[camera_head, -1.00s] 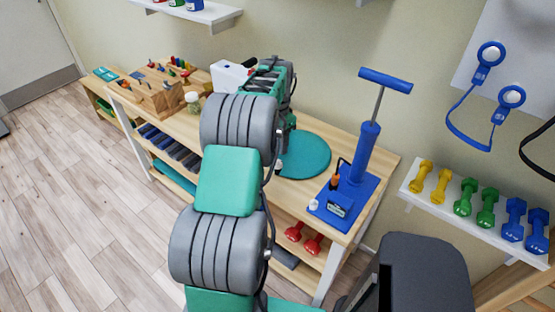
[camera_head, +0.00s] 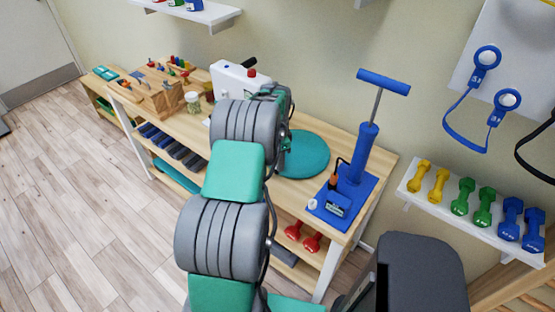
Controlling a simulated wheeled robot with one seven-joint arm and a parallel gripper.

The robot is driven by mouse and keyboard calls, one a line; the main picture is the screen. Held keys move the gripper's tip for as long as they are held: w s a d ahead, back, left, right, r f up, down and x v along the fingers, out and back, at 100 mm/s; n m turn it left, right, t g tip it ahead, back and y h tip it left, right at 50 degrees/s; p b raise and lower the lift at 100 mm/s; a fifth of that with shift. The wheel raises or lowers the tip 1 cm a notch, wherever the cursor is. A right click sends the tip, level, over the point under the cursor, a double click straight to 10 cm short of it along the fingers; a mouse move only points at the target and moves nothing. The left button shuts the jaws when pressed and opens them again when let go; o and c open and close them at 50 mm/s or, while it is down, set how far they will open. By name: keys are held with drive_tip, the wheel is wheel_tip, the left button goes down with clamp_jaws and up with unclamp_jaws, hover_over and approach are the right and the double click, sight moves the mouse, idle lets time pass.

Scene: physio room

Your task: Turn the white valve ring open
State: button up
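The small white valve ring (camera_head: 312,204) sits at the left front corner of the blue base plate (camera_head: 362,193) of a blue pump (camera_head: 361,150). The pump stands upright at the right end of the wooden bench, with its T-handle raised. Whether the ring is open or shut is too small to tell. My grey and green arm rises through the middle of the view, left of the pump. Its far end is over the bench, apart from the ring. My gripper's fingers are hidden behind my own arm links.
A black and orange tool (camera_head: 334,178) stands on the pump base, with a gauge box (camera_head: 337,205) in front. A teal disc (camera_head: 306,155) lies left of the pump. A white box with a red knob (camera_head: 238,78) stands behind my arm. A dumbbell shelf (camera_head: 470,205) is at right.

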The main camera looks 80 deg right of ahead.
clamp_jaws()
idle(0.5)
drive_tip(key=n+b, duration=0.2)
drive_tip(key=n, duration=0.1)
drive_tip(key=shift+f, duration=0.1)
drive_tip(key=shift+n+b, duration=0.6)
drive_tip(key=shift+n, duration=1.6)
unclamp_jaws()
drive_tip(key=shift+r, duration=0.2)
